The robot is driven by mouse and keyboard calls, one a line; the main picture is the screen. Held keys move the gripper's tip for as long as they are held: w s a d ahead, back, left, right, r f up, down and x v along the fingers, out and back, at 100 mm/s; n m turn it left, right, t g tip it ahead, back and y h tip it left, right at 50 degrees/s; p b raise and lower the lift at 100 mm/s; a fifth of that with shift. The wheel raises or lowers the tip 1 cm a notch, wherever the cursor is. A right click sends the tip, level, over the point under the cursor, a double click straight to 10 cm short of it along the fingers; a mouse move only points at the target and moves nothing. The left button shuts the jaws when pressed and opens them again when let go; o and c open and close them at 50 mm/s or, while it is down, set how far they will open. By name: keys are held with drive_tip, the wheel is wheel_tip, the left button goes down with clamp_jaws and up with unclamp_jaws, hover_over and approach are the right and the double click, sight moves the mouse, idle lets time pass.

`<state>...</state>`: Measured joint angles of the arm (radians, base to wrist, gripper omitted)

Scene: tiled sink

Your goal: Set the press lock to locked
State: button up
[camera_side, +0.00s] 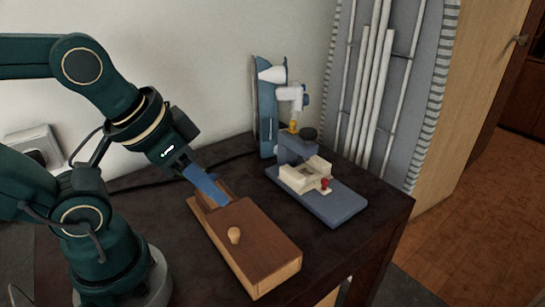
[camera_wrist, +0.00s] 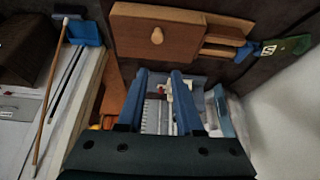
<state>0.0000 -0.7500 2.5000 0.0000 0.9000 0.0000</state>
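The press (camera_side: 335,205) has a flat blue base, a blue upright and a cream-coloured clamp-like block (camera_side: 300,177). A small red knob (camera_side: 325,185) sits at the block's front right. I cannot tell which part is the lock or how it is set. My gripper (camera_side: 218,198) has blue fingers and hangs over the back end of a wooden box, left of the press and apart from it. In the wrist view the fingers (camera_wrist: 160,75) stand apart with nothing held. The white block and red knob (camera_wrist: 168,84) show between them, farther off.
The wooden box (camera_side: 265,255) with a round knob (camera_side: 234,236) stands in front of the press. A blue and white device (camera_side: 268,105) stands behind the press by the wall. The dark table's right edge (camera_side: 400,205) is near the press. A narrow clear strip separates box and press.

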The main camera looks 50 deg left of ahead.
drive_tip(key=shift+o, duration=0.3)
drive_tip(key=shift+o, duration=1.1)
drive_tip(key=shift+w, duration=0.1)
drive_tip(key=t, duration=0.8)
approach(293, 121)
drive_tip(key=x, duration=0.5)
drive_tip(key=shift+x, duration=2.55)
clamp_jaws()
